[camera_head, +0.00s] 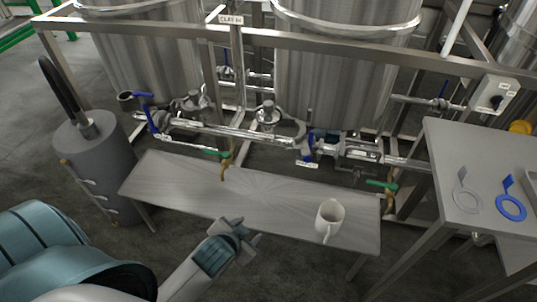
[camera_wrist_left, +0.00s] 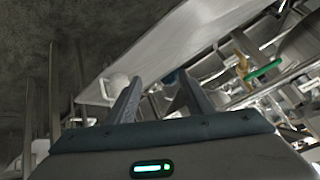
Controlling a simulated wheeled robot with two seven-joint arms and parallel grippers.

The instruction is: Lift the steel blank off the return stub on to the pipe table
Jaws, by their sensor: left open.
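A short pipe end (camera_head: 126,97) stands at the left of the pipework beside a blue-handled valve; I cannot tell whether it is the return stub or whether a steel blank sits on it. A low steel table (camera_head: 170,178) stands before the pipework; whether it is the pipe table is unclear. It also shows in the left wrist view (camera_wrist_left: 165,42). My left gripper (camera_head: 240,232) is open and empty at this table's front edge; its two fingers show apart in the left wrist view (camera_wrist_left: 160,98). My right gripper is not in view.
A white mug (camera_head: 329,218) stands on the low table's right part. Green-handled brass taps (camera_head: 226,158) overhang its back edge. A grey drum (camera_head: 90,160) stands left. A higher table (camera_head: 460,150) at right holds a grey tabbed ring (camera_head: 464,199) and a blue one (camera_head: 511,208).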

